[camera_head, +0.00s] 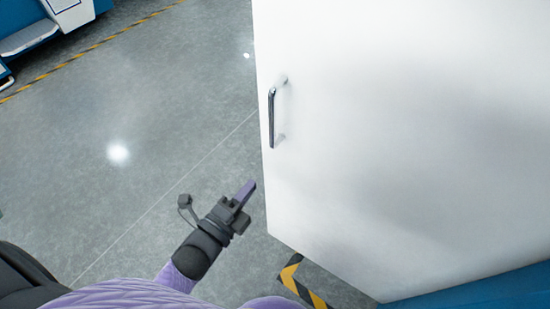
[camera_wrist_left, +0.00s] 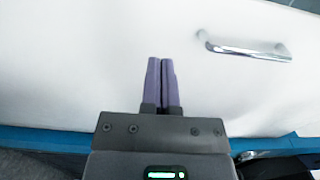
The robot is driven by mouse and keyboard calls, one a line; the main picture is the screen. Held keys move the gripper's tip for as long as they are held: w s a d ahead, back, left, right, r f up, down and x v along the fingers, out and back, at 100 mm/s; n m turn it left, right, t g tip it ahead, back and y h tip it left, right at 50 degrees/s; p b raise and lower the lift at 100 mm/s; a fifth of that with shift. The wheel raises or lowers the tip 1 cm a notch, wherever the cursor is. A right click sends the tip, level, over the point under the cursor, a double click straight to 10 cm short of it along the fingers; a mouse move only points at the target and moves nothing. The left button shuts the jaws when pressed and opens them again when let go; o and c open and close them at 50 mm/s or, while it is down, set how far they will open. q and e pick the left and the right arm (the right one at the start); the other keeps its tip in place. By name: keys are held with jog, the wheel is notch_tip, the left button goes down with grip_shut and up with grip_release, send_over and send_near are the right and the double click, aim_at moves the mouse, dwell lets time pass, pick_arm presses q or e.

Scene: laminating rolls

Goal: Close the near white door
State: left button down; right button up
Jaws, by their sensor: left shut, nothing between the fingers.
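The white door (camera_head: 410,130) fills the right half of the head view, with a silver bar handle (camera_head: 273,112) near its left edge. My left gripper (camera_head: 246,190) is shut and empty, below the handle and just left of the door's lower left edge in that view. In the left wrist view the shut purple fingers (camera_wrist_left: 161,64) point at the white door panel (camera_wrist_left: 80,60). The handle (camera_wrist_left: 245,48) lies to the right of the fingertips there, apart from them. Whether the fingertips touch the door cannot be told. My right gripper is out of view.
Open grey floor (camera_head: 130,130) lies left of the door. A blue and white machine (camera_head: 65,20) stands at the far upper left behind a yellow-black floor line. A blue base (camera_head: 480,292) runs below the door, beside a striped floor marking (camera_head: 300,285).

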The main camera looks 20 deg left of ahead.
aim_at(278, 153)
pick_arm(q)
jog(key=b+x, duration=0.1)
jog(key=x, duration=0.6)
jog(key=shift+w+d+f+b, duration=0.1)
jog(key=shift+w+f+b, duration=0.1)
jog(key=shift+w+b, duration=0.2)
jog(key=shift+w+d, duration=0.15)
jog(key=shift+w, duration=0.25)
jog(key=shift+r, duration=0.1)
jog(key=shift+w, duration=0.1)
